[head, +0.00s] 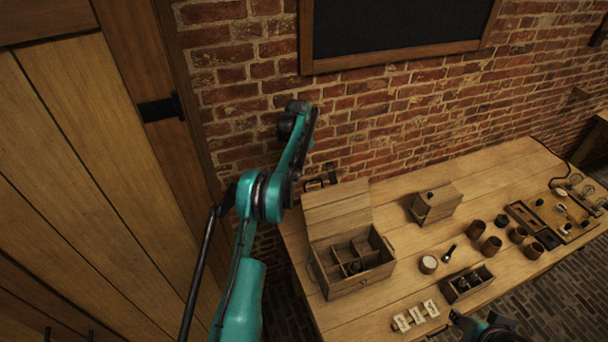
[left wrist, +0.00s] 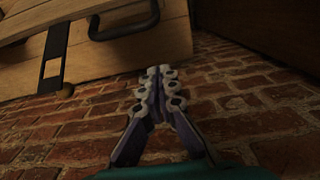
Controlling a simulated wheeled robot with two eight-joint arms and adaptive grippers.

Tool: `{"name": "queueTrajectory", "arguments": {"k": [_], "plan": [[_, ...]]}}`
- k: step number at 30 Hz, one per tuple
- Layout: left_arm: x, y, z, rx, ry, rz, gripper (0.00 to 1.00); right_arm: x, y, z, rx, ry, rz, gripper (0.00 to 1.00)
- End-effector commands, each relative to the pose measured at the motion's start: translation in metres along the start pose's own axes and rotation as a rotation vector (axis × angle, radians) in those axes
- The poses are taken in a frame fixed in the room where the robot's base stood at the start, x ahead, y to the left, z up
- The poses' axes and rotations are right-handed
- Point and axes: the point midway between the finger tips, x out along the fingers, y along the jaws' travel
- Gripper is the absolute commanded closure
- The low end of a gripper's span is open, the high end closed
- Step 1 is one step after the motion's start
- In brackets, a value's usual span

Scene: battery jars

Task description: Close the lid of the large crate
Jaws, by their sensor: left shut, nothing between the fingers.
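The large crate (head: 358,284) stands at the left end of the table, with compartments showing inside. Its lid (head: 338,208) is open and stands up at the back, tilted. A dark handle (head: 320,183) shows at the lid's top edge. In the left wrist view, a wooden panel (left wrist: 120,58) with a black handle (left wrist: 125,25) and a dark metal strap fills the top left. My left gripper (left wrist: 163,75) is shut and empty, just below and right of that panel and apart from the handle. In the head view its fingers are not clearly visible. Part of my right arm shows at the bottom edge; its fingers cannot be made out.
A smaller wooden box (head: 436,204) stands right of the crate. Several brown jars (head: 491,246), an open box (head: 467,284) and white cards (head: 416,316) lie to the right and front. A brick wall (head: 400,120) runs close behind the table.

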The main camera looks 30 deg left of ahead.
Motion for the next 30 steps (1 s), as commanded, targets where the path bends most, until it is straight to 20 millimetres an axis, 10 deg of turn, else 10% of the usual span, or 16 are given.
{"name": "queueTrajectory", "arguments": {"k": [30], "plan": [[-0.002,0.003,0.038,0.001,0.022,0.000,1.00,-0.007,0.000,-0.005,0.000,0.000,0.000,0.56]]}}
